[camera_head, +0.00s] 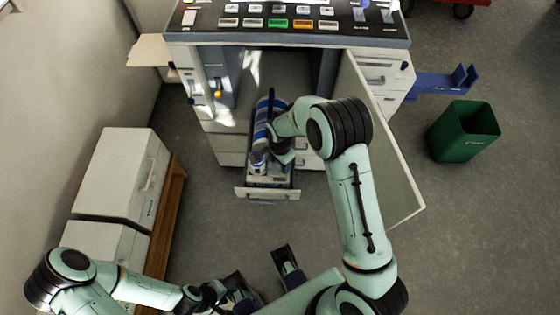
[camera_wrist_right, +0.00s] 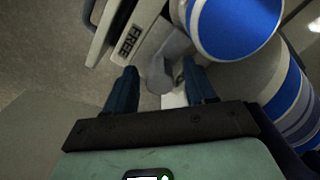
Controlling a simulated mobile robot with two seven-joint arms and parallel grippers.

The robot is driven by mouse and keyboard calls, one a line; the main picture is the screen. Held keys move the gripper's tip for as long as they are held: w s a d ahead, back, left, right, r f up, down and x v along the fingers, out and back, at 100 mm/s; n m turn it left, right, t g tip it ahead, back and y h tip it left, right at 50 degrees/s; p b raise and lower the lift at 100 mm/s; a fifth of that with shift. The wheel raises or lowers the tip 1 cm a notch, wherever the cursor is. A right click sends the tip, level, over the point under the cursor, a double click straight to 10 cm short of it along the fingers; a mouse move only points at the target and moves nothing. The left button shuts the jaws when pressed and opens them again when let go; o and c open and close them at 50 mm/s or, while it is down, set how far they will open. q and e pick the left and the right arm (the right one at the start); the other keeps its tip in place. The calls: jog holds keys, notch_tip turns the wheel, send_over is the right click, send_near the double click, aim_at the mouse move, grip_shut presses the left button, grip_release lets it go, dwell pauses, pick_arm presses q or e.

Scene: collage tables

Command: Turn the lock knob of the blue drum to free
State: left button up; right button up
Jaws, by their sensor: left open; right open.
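The blue drum (camera_head: 262,112) lies in the pulled-out drawer of the copier, blue with white bands. Its blue and white end (camera_wrist_right: 235,22) shows large at the upper right of the right wrist view. A grey lock knob (camera_wrist_right: 160,76) shows there beside a label reading FREE (camera_wrist_right: 130,41). My right gripper (camera_wrist_right: 160,84) is open, with its two dark fingers either side of the knob in that view; contact cannot be told. In the head view the right gripper (camera_head: 276,150) is at the drum, partly hidden by its own wrist. My left gripper (camera_head: 262,272) is open and empty at the bottom, away from the drum.
The copier's open drawer (camera_head: 267,194) juts forward, and its white door (camera_head: 388,150) stands open at the right. White cabinets (camera_head: 120,175) stand at the left. A green bin (camera_head: 463,131) stands at the right. The grey floor before the drawer is clear.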

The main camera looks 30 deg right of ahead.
grip_shut()
jog(key=shift+n, duration=0.4)
jog(key=n, duration=0.3)
jog(key=shift+n, duration=0.3)
jog(key=n, duration=0.4)
jog(key=shift+n, duration=0.3)
jog(key=n, duration=0.4)
jog(key=shift+b, duration=0.35)
jog(key=shift+n, duration=2.5)
